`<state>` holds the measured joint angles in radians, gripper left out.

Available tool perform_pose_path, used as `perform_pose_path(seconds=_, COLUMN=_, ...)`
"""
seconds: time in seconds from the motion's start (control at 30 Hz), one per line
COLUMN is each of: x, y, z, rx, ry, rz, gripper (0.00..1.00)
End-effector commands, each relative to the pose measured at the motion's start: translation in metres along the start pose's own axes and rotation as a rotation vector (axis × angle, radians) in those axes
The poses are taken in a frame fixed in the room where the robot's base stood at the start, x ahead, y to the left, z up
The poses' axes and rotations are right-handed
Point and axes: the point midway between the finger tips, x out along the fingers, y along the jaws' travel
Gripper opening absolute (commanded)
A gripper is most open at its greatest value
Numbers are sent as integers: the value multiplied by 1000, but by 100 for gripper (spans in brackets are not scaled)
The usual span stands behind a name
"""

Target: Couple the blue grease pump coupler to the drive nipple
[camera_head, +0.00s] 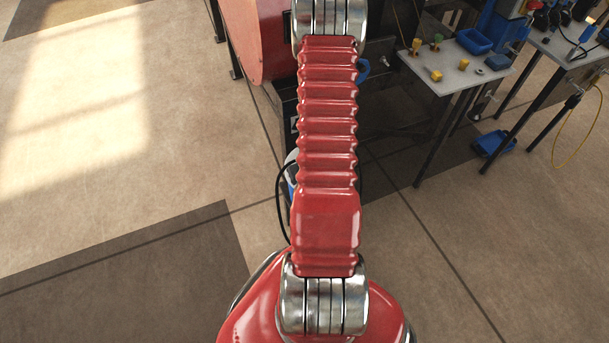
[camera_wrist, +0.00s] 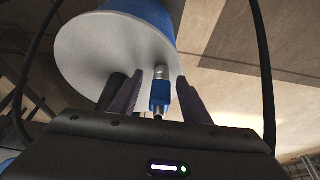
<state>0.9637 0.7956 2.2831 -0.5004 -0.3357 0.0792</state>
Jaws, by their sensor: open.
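In the wrist view, my gripper (camera_wrist: 161,88) is open, with one dark purple finger on each side of a blue coupler (camera_wrist: 160,96). The coupler has a shiny metal end (camera_wrist: 161,72) and appears to be between the fingers; whether either finger touches it, I cannot tell. Behind it is a large drum (camera_wrist: 88,52) with a pale grey round face and a blue body. In the head view, a small part of a white and blue container (camera_head: 291,178) shows beside my red arm, with a black hose curving down. My gripper is hidden in the head view. I cannot make out the drive nipple.
A large red machine part (camera_head: 252,38) on a dark frame stands at the top. At right is a grey bench (camera_head: 455,68) with small yellow and green parts. A blue tray (camera_head: 493,144) lies on the floor near a second table (camera_head: 560,43). Floor at left is clear.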

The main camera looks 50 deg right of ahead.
Motion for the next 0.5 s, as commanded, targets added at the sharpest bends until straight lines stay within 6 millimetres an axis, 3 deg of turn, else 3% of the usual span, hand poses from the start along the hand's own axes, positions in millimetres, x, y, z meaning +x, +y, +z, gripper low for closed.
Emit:
perform_pose_path(seconds=0.17, x=0, y=-1, z=0, rx=-1, ry=0, rz=0, gripper=43)
perform_pose_path(seconds=0.5, x=0, y=-1, z=0, rx=-2, ry=0, rz=-1, gripper=19)
